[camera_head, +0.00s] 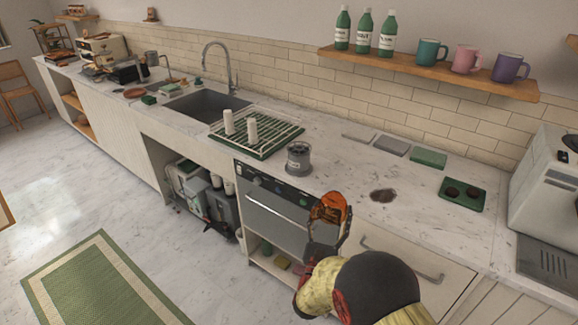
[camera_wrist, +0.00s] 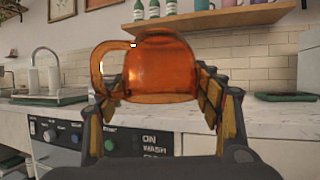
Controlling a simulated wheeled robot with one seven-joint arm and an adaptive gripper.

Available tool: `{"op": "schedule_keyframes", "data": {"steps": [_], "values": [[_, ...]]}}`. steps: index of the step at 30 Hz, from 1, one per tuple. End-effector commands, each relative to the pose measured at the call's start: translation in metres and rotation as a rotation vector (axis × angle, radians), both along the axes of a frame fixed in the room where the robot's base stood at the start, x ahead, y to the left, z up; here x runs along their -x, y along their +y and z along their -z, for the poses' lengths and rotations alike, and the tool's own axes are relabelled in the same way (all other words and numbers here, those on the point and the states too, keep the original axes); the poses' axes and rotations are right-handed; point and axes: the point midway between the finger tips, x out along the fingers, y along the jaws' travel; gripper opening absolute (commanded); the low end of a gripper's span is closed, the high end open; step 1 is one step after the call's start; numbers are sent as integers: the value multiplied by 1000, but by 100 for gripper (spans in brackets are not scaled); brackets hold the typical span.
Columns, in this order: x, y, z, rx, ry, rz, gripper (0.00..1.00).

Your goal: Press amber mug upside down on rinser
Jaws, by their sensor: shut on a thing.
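The amber mug (camera_wrist: 160,70) is clear orange and sits between the fingers of my gripper (camera_wrist: 155,88), which is shut on it. Its handle points left in the wrist view, and its narrower end seems to face up. In the head view the mug (camera_head: 329,208) is in front of the counter's front edge, by the dishwasher front, with my gripper (camera_head: 322,238) below it. A grey round canister-like fixture (camera_head: 299,158) stands on the counter behind and left of the mug. I cannot tell whether this is the rinser.
A drying rack (camera_head: 262,142) with two white cylinders stands left, near the sink (camera_head: 205,104). A brown patch (camera_head: 382,195), a green tray with two dark rounds (camera_head: 462,194) and several flat pads lie right. Mugs and bottles stand on the shelf (camera_head: 420,69). Some counter between is clear.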

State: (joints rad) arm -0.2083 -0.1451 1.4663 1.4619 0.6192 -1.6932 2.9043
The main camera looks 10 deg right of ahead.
Motion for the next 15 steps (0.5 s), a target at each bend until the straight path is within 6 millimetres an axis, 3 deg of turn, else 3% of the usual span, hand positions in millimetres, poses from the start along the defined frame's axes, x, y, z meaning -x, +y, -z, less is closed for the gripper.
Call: {"op": "schedule_keyframes", "data": {"steps": [6,15], "values": [[0,29,23,1,1,-147,36],[-34,33,29,0,-3,-172,36]]}}
